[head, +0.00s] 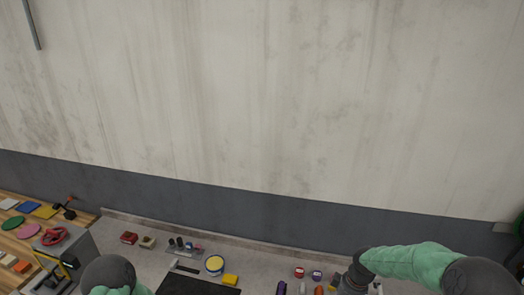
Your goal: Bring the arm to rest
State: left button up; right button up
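My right arm comes in from the right in green sleeves and dark joints. It reaches down to the worktop (330,262) at the bottom of the head view. My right gripper (350,288) is partly visible at the bottom edge. Its fingertips are cut off or hidden, so I cannot see whether it is open or shut. Of my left arm, only a dark joint and a bit of green show at the bottom left. My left gripper is out of view.
Near the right gripper are small red (299,272) and purple (316,275) items. A grey machine (75,250) and wooden table (12,240) are at left. A bare wall stands behind.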

jog(key=s+a+f+m+y, duration=0.1)
jog(key=s+a+f+m, duration=0.1)
jog(key=s+a+f, duration=0.4)
jog(key=s+a+f+m+y, duration=0.1)
jog(key=s+a+f+m, duration=0.25)
jog(key=f, duration=0.45)
jog(key=s+a+f+m, duration=0.2)
jog(key=s+f, duration=0.1)
jog(key=s, duration=0.4)
jog(key=s+a+f+m, duration=0.2)
jog(key=s+a+f, duration=0.1)
jog(key=s, duration=0.4)
notch_tip(320, 180, down, 29)
jog(key=w+a+b, duration=0.1)
jog(key=b, duration=3)
jog(key=shift+w+n+b, duration=0.3)
jog(key=shift+n+b, duration=0.05)
jog(key=shift+n, duration=0.1)
